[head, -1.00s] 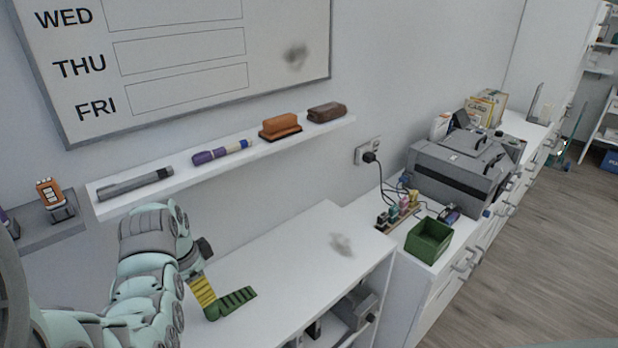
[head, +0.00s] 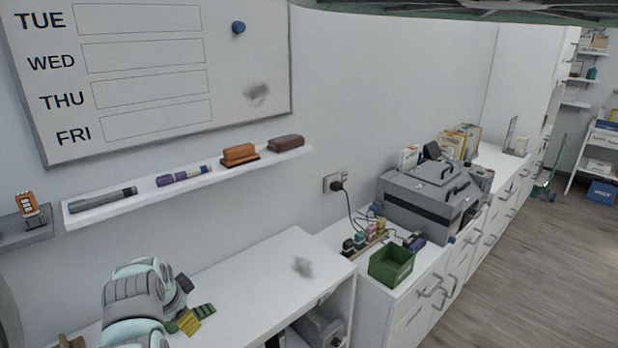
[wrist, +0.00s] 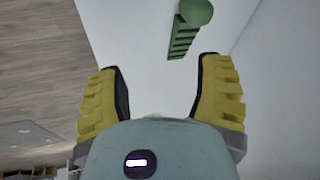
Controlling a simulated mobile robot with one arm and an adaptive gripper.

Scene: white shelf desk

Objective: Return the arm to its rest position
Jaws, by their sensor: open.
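My gripper (wrist: 158,72) is open, with two yellow ribbed fingers spread apart and nothing between them in the wrist view. In the head view my gripper (head: 187,318) is at the lower left, over the white desk (head: 245,285), with only part of the fingers showing. My arm hides some of the desk there. A green ribbed piece with a round end (wrist: 184,38) shows beyond the fingers in the wrist view. It also shows in the head view (head: 204,310), just right of the gripper, apparently on the desk top.
A wall shelf (head: 225,172) above the desk holds a flashlight (head: 103,199), a purple marker (head: 183,176) and two erasers (head: 240,153). To the right are a green box (head: 391,265), small bottles (head: 367,236) and a grey toolbox (head: 428,200). The desk's middle is bare except for a smudge.

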